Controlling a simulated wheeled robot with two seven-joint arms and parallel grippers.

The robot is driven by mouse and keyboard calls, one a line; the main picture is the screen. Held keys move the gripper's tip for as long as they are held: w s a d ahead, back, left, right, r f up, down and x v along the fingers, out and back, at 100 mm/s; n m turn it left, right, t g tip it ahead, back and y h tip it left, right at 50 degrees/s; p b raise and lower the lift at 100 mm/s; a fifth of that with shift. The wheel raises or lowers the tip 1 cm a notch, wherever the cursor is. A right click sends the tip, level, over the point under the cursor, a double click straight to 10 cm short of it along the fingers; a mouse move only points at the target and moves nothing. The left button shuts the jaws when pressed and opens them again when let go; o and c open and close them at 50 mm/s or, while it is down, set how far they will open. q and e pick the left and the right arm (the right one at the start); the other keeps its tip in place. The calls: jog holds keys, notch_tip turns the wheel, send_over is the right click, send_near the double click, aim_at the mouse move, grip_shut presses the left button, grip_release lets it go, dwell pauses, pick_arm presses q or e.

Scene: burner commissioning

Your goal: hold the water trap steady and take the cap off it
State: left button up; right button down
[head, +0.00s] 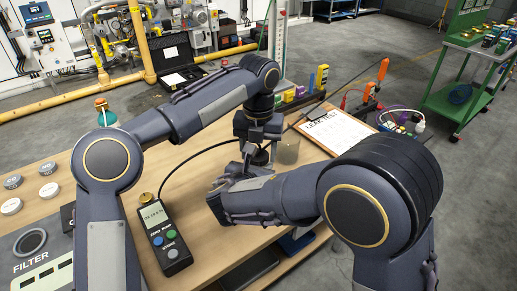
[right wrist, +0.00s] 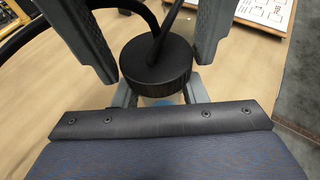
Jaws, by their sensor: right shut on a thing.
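The water trap's black ribbed cap (right wrist: 155,65), with dark hoses rising from it, fills the middle of the right wrist view. In the head view the cap (head: 261,157) is small and partly covered. Below it a little of the trap's body (right wrist: 160,101) shows, pale with a blue patch. My right gripper (right wrist: 160,98) is shut on the body under the cap; its tips are mostly hidden in the head view. My left gripper (head: 258,140) points down over the trap from above. Its fingers stand either side of the cap with narrow gaps, open.
A handheld meter (head: 165,235) lies on the wooden bench (head: 85,165), with a black hose running towards the trap. A clear cup (head: 287,150) and a clipboard (head: 335,128) are close right of the grippers. Several round tins stand at the left.

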pick_arm(q)
jog(key=c, duration=0.7)
jog(key=n, duration=0.3)
jog(key=o, duration=1.1)
